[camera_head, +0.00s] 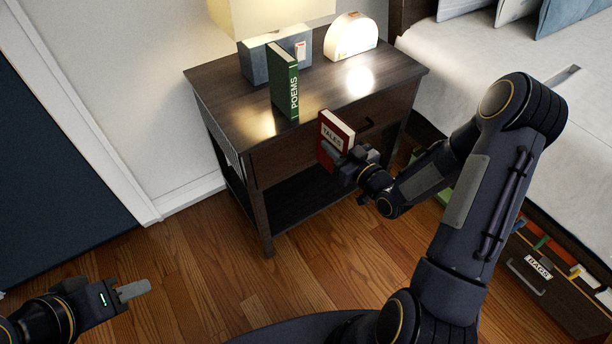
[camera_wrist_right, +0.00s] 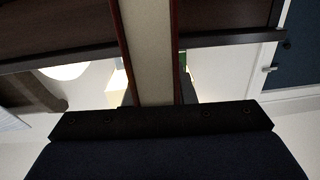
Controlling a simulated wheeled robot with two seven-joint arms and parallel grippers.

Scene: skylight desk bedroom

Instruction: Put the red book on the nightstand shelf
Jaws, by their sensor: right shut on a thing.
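The red book (camera_head: 335,131), labelled TALES, stands upright in front of the nightstand's drawer front. My right gripper (camera_head: 346,163) is shut on its lower part. In the right wrist view the red book (camera_wrist_right: 148,45) shows as a pale page block between two dark red covers, running up from my gripper. The nightstand (camera_head: 226,110) is dark wood with a drawer and an open lower shelf (camera_head: 291,200), which looks empty where it shows. The book and my right arm hide part of the shelf's right side. My left gripper (camera_head: 132,290) is at the lower left, away from the nightstand; its opening is unclear.
A green POEMS book (camera_head: 284,83), a grey box (camera_head: 258,62) and a lit dome lamp (camera_head: 350,37) stand on the nightstand top. The bed (camera_head: 450,68) is on the right, with a BAGS drawer (camera_head: 540,280) below. The wooden floor (camera_head: 190,255) in front is clear.

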